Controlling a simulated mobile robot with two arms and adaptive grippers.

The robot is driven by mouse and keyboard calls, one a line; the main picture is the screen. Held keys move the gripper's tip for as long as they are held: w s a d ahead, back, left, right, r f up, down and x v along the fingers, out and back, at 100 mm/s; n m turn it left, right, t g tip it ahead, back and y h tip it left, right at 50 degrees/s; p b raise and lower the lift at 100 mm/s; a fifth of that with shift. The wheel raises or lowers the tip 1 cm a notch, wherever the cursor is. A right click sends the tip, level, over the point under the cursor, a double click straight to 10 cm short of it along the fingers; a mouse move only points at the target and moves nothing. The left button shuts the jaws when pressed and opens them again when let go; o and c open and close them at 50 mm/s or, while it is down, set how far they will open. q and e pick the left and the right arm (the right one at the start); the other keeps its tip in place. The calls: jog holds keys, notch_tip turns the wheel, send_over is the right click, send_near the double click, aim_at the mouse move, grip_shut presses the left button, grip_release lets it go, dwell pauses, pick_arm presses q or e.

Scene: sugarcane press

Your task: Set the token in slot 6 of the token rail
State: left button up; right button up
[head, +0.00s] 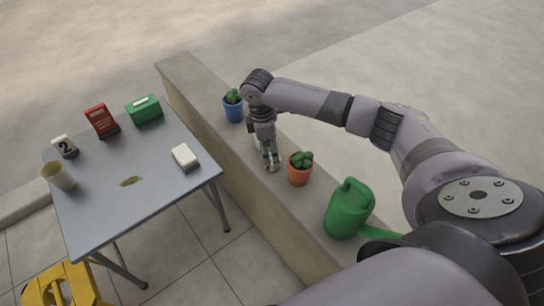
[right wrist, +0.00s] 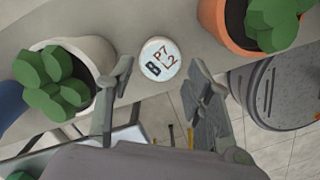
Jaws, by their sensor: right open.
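A round white token (right wrist: 160,58) with "B", "P7" and "L2" printed on it lies on the top of the low wall, in the right wrist view. My right gripper (right wrist: 160,74) is open, with one finger on each side of the token's near edge and nothing held. In the head view my right gripper (head: 270,163) points down over the wall top, and I cannot make out the token there. No token rail or numbered slots can be seen. My left gripper is out of view.
On the wall (head: 222,135) stand a blue pot (head: 233,112), a pale pot (right wrist: 92,52) beside the gripper, an orange pot (head: 300,175) and a green watering can (head: 348,210). The grey table (head: 120,208) bears several small items. A yellow stool (head: 62,284) stands in front.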

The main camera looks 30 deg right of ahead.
aim_at(272, 162)
jog(key=f+b, duration=0.1)
jog(key=f, duration=0.2)
jog(key=shift+s+d+f, duration=0.1)
jog(key=shift+d+f, duration=0.1)
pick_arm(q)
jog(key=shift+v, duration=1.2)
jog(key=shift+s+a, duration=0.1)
pick_arm(e)
jog(key=shift+c, duration=0.4)
jog(key=c, duration=0.8)
jog(key=shift+r, duration=0.1)
